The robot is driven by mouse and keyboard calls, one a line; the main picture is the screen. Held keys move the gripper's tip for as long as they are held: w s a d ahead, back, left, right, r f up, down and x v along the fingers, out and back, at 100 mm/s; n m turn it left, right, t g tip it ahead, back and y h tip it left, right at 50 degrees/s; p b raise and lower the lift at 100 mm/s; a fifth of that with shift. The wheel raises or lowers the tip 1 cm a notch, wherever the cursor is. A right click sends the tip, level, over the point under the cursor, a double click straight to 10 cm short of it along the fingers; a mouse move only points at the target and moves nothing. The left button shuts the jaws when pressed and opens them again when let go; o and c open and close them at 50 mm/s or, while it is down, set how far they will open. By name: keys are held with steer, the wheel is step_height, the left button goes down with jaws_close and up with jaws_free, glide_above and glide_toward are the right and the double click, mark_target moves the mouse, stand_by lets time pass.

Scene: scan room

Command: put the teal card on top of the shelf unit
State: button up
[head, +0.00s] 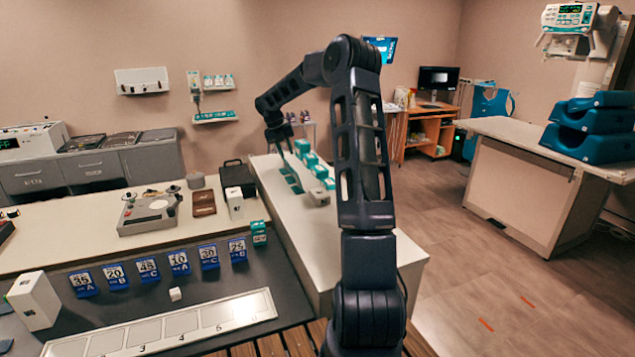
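My gripper (284,154) is at the end of my raised arm and points down over the far left part of a long white unit (340,240), which I take to be the shelf unit. Teal flat shapes (292,180) show just below the gripper, at the unit's top; one may be the teal card. I cannot tell whether they are held or lying there. The fingers are small and dark, so their opening is unclear. My arm hides part of the unit's top.
Several teal-and-white boxes (312,160) stand on the unit beside the gripper. A small teal box (259,233) stands at the counter's right edge. Blue numbered cards (146,268) stand in a row on the dark mat. A black case (238,177) is left of the unit.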

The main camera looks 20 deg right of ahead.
steer(key=s+a+r+m+t, duration=0.15)
steer(key=s+r+m, duration=0.3)
steer(key=s, duration=0.45)
steer(key=s+a+r+m, duration=0.2)
steer(key=s+r+m, duration=0.3)
steer(key=s, duration=0.4)
steer(key=s+a+r+m, duration=0.1)
steer(key=s+r+m, duration=0.3)
steer(key=s+m, duration=0.4)
steer(key=s+f+m+t+y, duration=0.1)
steer(key=s+f+m, duration=0.1)
steer(key=s+m, duration=0.5)
steer(key=s+a+f+m+t+y, duration=0.1)
steer(key=s+m, duration=0.7)
steer(key=s, duration=1.1)
steer(key=shift+s+f+t+y, duration=0.35)
steer(key=shift+f+y, duration=0.3)
steer(key=shift+y, duration=0.15)
